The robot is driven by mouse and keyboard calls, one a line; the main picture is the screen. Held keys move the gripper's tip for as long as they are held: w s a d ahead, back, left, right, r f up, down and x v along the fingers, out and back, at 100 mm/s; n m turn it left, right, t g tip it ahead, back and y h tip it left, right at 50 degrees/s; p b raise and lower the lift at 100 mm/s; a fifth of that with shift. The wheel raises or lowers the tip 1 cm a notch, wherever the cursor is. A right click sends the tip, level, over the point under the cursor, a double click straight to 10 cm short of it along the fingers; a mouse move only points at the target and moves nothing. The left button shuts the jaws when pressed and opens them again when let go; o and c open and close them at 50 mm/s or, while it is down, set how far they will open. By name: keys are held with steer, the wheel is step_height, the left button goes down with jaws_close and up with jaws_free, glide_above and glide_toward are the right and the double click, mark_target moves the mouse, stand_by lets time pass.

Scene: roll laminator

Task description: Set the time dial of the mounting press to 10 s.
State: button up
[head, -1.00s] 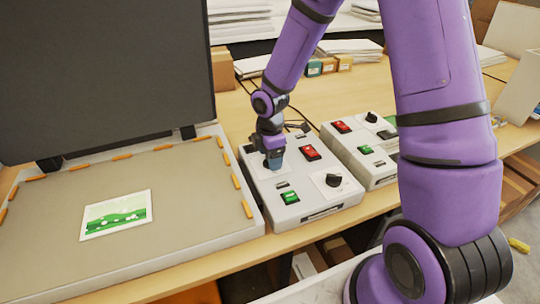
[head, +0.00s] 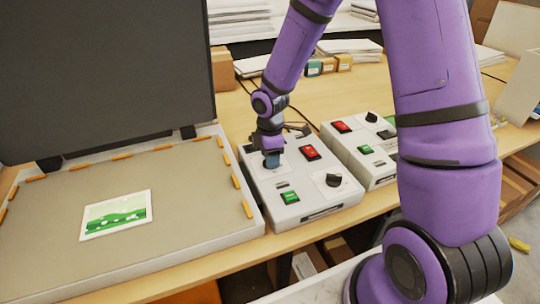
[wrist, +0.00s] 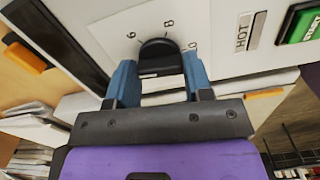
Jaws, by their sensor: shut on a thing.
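The mounting press has an open dark lid (head: 105,75) and a pale bed (head: 185,200). Beside it stands a grey control box (head: 310,207) with two dials. My gripper (head: 272,160) points down at the box's left-hand dial, which it mostly hides in the head view. In the wrist view my gripper's blue fingers (wrist: 160,64) are shut on the sides of this black dial (wrist: 160,48). The printed marks 6, 8 and 10 show around the dial. I cannot read its exact setting. The other black dial (head: 333,180) stands free at the right.
The near box has a red switch (head: 310,152) and a green button (head: 290,197). A second, similar control box (head: 355,150) stands close on the right. A green picture (head: 115,214) lies on the bed. Small boxes and paper stacks (head: 350,47) are behind.

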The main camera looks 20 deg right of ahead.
steer(key=m, duration=0.8)
steer(key=shift+m, duration=0.4)
steer(key=m, duration=0.4)
steer(key=shift+m, duration=0.3)
steer(key=m, duration=0.4)
steer(key=shift+m, duration=0.3)
steer(key=m, duration=0.3)
steer(key=shift+m, duration=0.3)
steer(key=m, duration=0.9)
steer(key=shift+m, duration=1.9)
